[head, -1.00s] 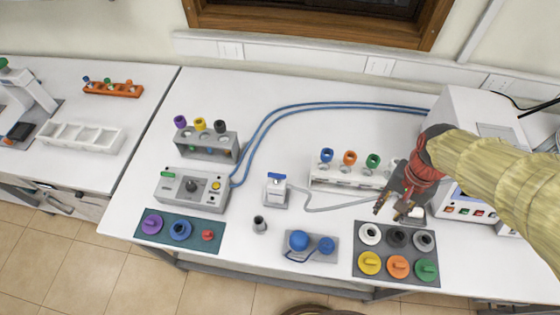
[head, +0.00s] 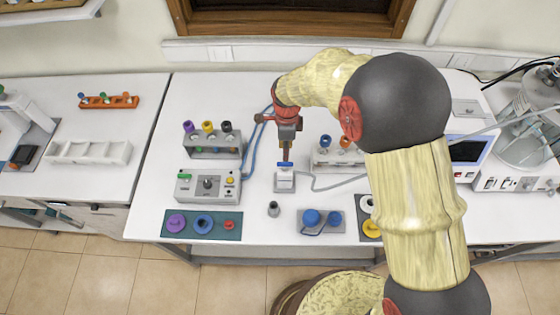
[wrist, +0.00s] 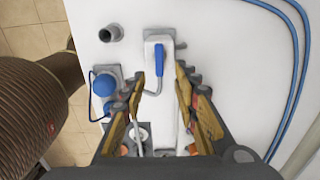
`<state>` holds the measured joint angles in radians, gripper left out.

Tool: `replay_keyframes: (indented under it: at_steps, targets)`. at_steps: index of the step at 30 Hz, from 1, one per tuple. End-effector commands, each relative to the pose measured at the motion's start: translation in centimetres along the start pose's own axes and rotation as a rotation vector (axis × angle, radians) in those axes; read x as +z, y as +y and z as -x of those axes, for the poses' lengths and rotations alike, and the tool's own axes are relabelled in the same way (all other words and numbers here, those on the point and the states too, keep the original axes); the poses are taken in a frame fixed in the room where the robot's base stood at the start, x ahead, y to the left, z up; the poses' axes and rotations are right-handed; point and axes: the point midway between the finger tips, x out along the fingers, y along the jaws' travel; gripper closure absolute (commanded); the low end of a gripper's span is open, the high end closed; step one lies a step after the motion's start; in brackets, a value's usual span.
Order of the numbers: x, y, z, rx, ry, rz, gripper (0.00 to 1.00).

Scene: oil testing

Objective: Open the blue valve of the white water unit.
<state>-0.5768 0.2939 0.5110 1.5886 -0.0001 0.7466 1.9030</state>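The white water unit (head: 285,183) stands upright at the middle of the table, and it also shows at the top of the wrist view (wrist: 151,44). Its blue valve (head: 285,164) is a lever on top; in the wrist view the blue lever (wrist: 159,60) points down the picture, toward my fingers. My gripper (head: 286,157) points down just above the valve. In the wrist view my gripper (wrist: 160,78) is open, with the lever's end near the gap between the fingertips. I see no clear contact.
A grey control box (head: 207,187) and a tube rack (head: 212,146) stand to the left. A small grey cup (head: 273,210) and a blue-capped holder (head: 320,222) are in front. A grey hose (head: 325,188) runs right from the unit. Blue hoses (head: 252,150) curve behind.

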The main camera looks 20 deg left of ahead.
Motion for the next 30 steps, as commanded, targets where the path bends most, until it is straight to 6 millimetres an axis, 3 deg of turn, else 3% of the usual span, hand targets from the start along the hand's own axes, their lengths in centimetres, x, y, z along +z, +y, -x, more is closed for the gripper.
replay_keyframes:
  at_steps: [18, 30]
  targets:
    - [0.0, 0.1, -7.2, 0.003, 0.001, -0.009, 0.70]
    - [0.0, 0.1, -7.7, 0.001, 0.000, -0.009, 0.73]
